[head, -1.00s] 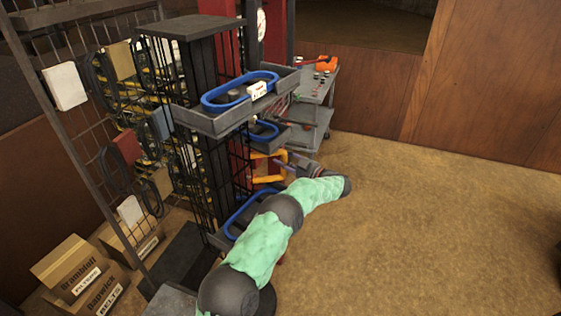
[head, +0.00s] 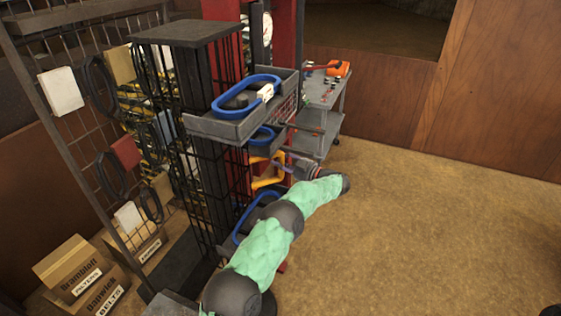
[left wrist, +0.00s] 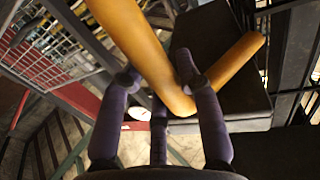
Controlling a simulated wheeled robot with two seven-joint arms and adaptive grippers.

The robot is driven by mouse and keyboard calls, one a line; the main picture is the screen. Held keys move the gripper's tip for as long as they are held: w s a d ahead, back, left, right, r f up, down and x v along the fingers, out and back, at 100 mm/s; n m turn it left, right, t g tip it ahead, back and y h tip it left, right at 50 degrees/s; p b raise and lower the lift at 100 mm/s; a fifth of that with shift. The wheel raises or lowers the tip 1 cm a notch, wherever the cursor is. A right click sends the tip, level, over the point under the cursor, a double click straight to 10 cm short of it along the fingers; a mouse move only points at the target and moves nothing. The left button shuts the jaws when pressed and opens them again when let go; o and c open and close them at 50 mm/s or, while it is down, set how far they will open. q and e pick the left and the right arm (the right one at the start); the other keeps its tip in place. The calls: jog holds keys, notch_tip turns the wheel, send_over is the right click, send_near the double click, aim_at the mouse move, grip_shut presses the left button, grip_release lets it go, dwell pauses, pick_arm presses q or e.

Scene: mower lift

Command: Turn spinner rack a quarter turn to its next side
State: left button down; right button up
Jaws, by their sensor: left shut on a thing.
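The spinner rack (head: 208,165) is a dark, upright wire tower with a flat top at the left of the head view. Grey trays (head: 228,128) holding blue belts (head: 262,82) stick out from its right side. An orange handle (head: 262,182) sits between the middle and lower trays. My left gripper (head: 284,168) reaches it from the right, partly hidden by my arm. In the left wrist view the purple-grey fingers (left wrist: 160,80) are closed about the orange handle (left wrist: 143,45), in front of a dark block. My right gripper is not in view.
A wire wall panel (head: 100,120) with hanging goods stands left of the rack. Cardboard boxes (head: 75,268) lie at lower left. A red post (head: 287,40) stands behind the rack, with a grey tool cart (head: 318,115) beyond. The floor to the right (head: 430,220) is clear.

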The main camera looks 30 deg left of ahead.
pick_arm(q)
jog(key=shift+r, duration=0.1)
jog(key=c, duration=1.1)
grip_release()
jog(key=shift+w, duration=0.1)
jog(key=shift+o, duration=1.3)
jog(key=shift+w+a, duration=0.1)
jog(key=shift+a, duration=0.05)
jog(key=s+d, duration=0.1)
jog(key=d, duration=1.1)
